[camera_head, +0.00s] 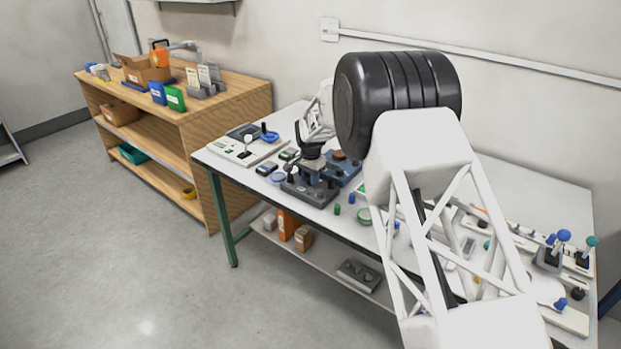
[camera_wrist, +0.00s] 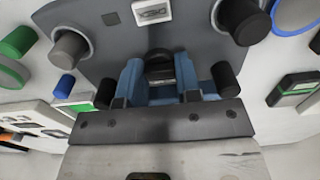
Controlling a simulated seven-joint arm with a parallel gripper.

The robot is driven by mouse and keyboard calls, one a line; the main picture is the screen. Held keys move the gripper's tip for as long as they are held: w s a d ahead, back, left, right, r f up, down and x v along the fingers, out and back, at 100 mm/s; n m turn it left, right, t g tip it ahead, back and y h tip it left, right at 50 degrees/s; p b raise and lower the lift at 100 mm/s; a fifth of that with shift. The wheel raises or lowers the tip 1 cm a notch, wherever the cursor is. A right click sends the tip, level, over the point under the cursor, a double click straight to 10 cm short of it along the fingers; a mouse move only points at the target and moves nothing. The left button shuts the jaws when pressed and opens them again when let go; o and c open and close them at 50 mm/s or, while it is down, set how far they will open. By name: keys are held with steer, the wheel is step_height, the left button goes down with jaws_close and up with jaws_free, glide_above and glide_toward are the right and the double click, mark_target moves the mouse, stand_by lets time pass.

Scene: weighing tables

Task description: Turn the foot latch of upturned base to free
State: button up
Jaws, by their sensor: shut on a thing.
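The upturned base (camera_head: 308,192) is a dark grey block on the white table in the head view. In the wrist view its grey underside (camera_wrist: 110,48) fills the upper middle, with dark round feet (camera_wrist: 70,48) on it. My gripper (camera_wrist: 160,72) reaches down onto it, its two blue fingers shut on a small dark piece, apparently the foot latch (camera_wrist: 159,66). The fingers cover its sides, so its turned position cannot be told. In the head view my gripper (camera_head: 312,172) sits directly over the base, and the latch is hidden.
A blue block (camera_head: 343,170) with a brown knob stands close behind the base. A white panel (camera_head: 240,150) with a blue wheel lies to its left. Small green and blue pegs (camera_head: 338,209) stand to its right. My arm hides much of the table's right half.

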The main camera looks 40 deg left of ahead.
steer(key=o, duration=0.9)
steer(key=shift+o, duration=0.2)
steer(key=shift+r, duration=3.9)
